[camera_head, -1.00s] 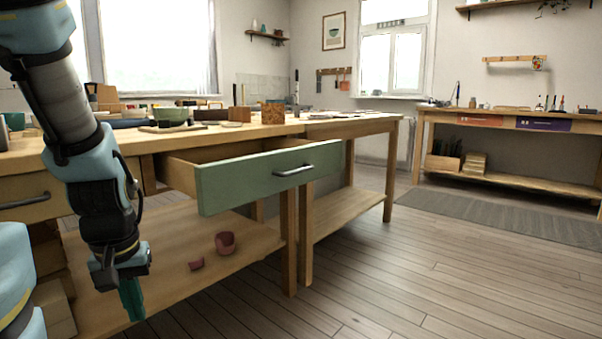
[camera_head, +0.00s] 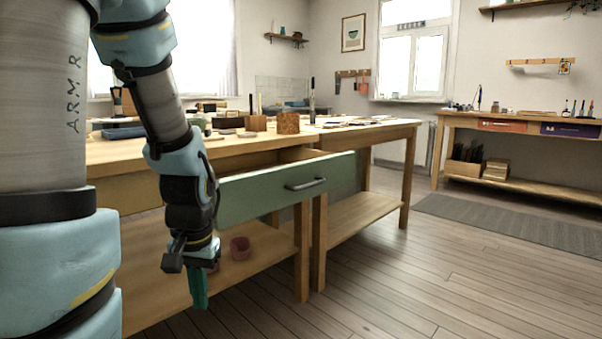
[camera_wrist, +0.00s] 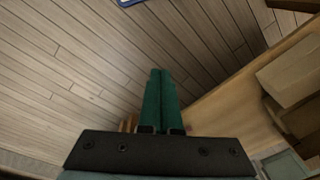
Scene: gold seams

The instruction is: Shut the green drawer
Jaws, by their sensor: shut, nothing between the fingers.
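The green drawer (camera_head: 262,196) stands pulled out from under the wooden workbench (camera_head: 232,147). Its dark bar handle (camera_head: 306,184) is on the front panel, and a strip of its inside shows behind the panel. My gripper (camera_head: 199,304) points down in front of the bench, lower than the drawer and to the left of its front in the head view. My wrist covers the left end of the panel. In the wrist view my green fingers (camera_wrist: 160,98) are together with nothing between them. The drawer is not recognisable in the wrist view.
A reddish bowl (camera_head: 240,248) sits on the bench's lower shelf. Tools and wooden blocks (camera_head: 257,123) stand on the bench top. A second bench (camera_head: 480,117) with orange and purple drawers is at the right. The wooden floor (camera_head: 400,280) in front is clear.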

